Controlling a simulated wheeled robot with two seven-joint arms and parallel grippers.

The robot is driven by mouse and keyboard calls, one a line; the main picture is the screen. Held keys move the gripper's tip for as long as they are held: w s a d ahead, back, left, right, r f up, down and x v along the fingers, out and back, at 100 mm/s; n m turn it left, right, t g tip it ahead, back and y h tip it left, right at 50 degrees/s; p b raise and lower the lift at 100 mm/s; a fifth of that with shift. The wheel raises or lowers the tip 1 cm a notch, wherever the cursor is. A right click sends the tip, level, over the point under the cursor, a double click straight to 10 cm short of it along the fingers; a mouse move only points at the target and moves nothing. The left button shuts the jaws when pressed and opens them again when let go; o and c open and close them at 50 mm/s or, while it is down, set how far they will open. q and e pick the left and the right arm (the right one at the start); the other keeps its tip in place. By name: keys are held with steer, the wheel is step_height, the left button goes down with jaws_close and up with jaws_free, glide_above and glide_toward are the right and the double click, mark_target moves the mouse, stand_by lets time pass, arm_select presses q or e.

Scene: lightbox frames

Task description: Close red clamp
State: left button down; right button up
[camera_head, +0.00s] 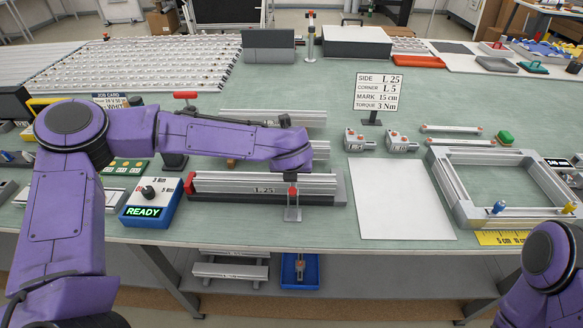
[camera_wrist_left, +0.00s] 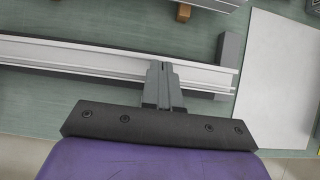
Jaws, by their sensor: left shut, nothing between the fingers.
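A long silver profile marked L 25 (camera_head: 235,184) lies in a dark holder near the table's front edge; it crosses the left wrist view (camera_wrist_left: 70,55). A red part (camera_head: 292,191) sits on a grey bracket (camera_head: 292,213) at its front side, below my left wrist. Another red piece (camera_head: 190,184) is at the profile's left end. I cannot tell which red part is the clamp.
A blue READY box (camera_head: 148,208) stands left of the profile. A red-handled post (camera_head: 185,96) stands behind my left arm. A white sheet (camera_head: 400,200) lies to the right, then a silver frame (camera_head: 455,190). A sign (camera_head: 377,92) stands behind the sheet.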

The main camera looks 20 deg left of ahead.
arm_select(q)
step_height(320, 180, up, 5)
steer(key=shift+w+f+p, duration=0.15)
steer(key=shift+p, duration=1.1)
step_height(320, 180, up, 9)
steer(key=b, duration=0.2)
steer(key=shift+s+b, duration=0.2)
steer(key=shift+b, duration=0.1)
